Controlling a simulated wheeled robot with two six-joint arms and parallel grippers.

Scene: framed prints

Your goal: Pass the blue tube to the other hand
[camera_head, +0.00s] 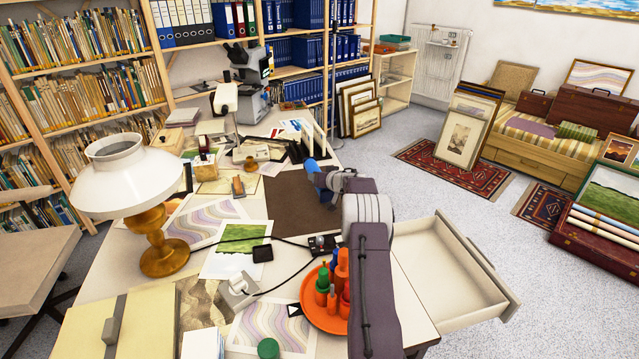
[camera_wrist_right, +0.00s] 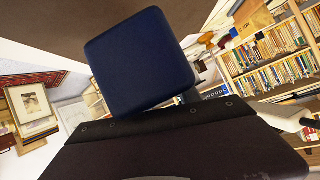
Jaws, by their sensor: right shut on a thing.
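The blue tube (camera_head: 312,167) shows at the end of my right arm, above the dark mat on the desk in the head view. My right gripper (camera_head: 324,181) is shut on it, though the fingers are mostly hidden from this angle. In the right wrist view a dark blue squarish face of the tube (camera_wrist_right: 141,62) fills the middle, just beyond the dark gripper body. My left gripper shows in neither view.
The dark brown mat (camera_head: 285,196) is mostly bare. An orange tray (camera_head: 313,312) with several red and green items stands beside my right arm. A white lamp (camera_head: 128,180), microscope (camera_head: 250,85) and cables crowd the desk. An open drawer (camera_head: 450,275) juts out right.

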